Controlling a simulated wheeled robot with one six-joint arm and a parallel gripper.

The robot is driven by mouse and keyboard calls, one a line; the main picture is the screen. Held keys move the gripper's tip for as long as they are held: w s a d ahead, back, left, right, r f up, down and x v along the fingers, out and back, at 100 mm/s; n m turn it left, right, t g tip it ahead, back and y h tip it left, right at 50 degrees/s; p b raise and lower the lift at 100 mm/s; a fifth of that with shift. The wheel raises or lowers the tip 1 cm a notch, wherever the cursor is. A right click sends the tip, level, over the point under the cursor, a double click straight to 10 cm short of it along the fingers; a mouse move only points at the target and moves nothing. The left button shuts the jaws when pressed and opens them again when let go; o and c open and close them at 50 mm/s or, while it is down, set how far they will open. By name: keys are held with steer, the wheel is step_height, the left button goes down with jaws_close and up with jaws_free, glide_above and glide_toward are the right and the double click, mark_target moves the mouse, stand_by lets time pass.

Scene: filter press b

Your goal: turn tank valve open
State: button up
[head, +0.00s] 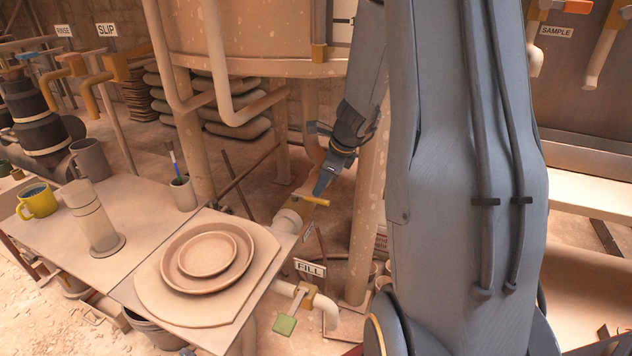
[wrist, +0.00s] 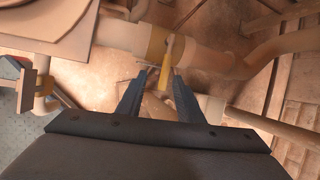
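The tank valve's yellow lever (head: 312,200) is on a pale pipe below the tank, beyond the table's right corner. In the wrist view the lever (wrist: 167,62) points toward me, across the pipe (wrist: 205,57). My gripper (head: 321,188) reaches down to the lever from above. In the wrist view my gripper (wrist: 158,80) is open, with the lever's near end between its two fingers. The pipe behind the gripper is partly hidden.
A table (head: 150,243) with a plate (head: 208,258), cups and a cylinder stands at left. The FILL sign (head: 310,268) and a green-handled valve (head: 285,324) are below the lever. The tank (head: 262,40) and its legs stand close behind my gripper.

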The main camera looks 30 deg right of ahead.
mark_target(319, 200)
steer(key=shift+m, duration=0.4)
steer(key=b+x, duration=0.1)
steer(key=x, duration=0.1)
steer(key=d+x, duration=0.1)
steer(key=x, duration=0.2)
steer(key=b+x, duration=0.1)
steer(key=x, duration=0.2)
steer(key=shift+d+b, duration=0.35)
steer(key=shift+d, duration=0.05)
jaws_close()
